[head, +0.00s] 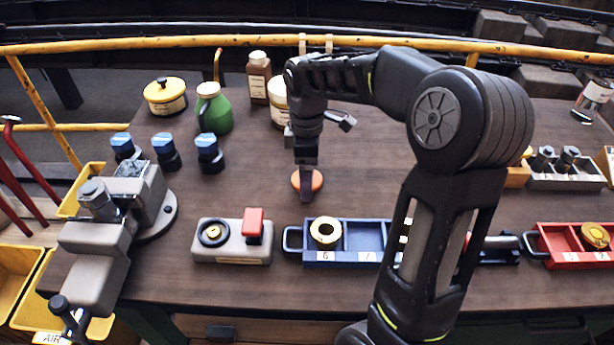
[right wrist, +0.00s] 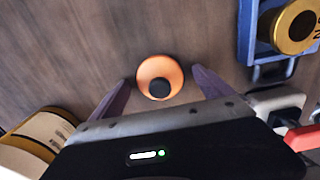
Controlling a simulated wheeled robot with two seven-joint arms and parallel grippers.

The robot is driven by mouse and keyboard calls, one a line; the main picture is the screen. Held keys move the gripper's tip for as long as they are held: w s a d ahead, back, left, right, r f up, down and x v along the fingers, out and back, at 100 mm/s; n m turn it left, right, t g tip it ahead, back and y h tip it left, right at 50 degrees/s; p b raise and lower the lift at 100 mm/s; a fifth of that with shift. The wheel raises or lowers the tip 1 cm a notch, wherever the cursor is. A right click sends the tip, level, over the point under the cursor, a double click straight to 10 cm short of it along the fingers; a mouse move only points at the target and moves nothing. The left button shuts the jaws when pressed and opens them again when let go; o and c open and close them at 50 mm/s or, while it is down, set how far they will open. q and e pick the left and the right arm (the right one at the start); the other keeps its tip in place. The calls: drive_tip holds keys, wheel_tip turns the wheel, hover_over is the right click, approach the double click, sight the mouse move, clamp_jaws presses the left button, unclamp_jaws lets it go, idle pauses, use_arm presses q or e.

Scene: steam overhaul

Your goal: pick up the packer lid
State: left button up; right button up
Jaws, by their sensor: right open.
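The packer lid, which I take to be the round orange disc (head: 318,180) with a dark knob, lies on the brown workbench in the head view. My right gripper (head: 306,192) points down over it, and its fingers hide the lid's middle. In the right wrist view the lid (right wrist: 172,73) shows whole, with its black knob up. There my right gripper's (right wrist: 161,78) two fingers are spread, one on each side of the lid, with gaps between. It is open and holds nothing. I cannot tell the fingertips' exact height above the bench. My left gripper is not in view.
A blue tray (head: 347,256) with a brass ring and a grey block (head: 231,257) with a red part stand in front of the lid. Bottles, a yellow tin (head: 165,101) and blue-capped pots stand behind and left. A vise (head: 140,195) is at left. Bench left of the lid is clear.

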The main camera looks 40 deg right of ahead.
drive_tip(key=c, duration=1.4)
drive_tip(key=shift+r, duration=0.15)
wheel_tip(320, 180, up, 10)
drive_tip(key=shift+f, duration=0.1)
idle(0.7)
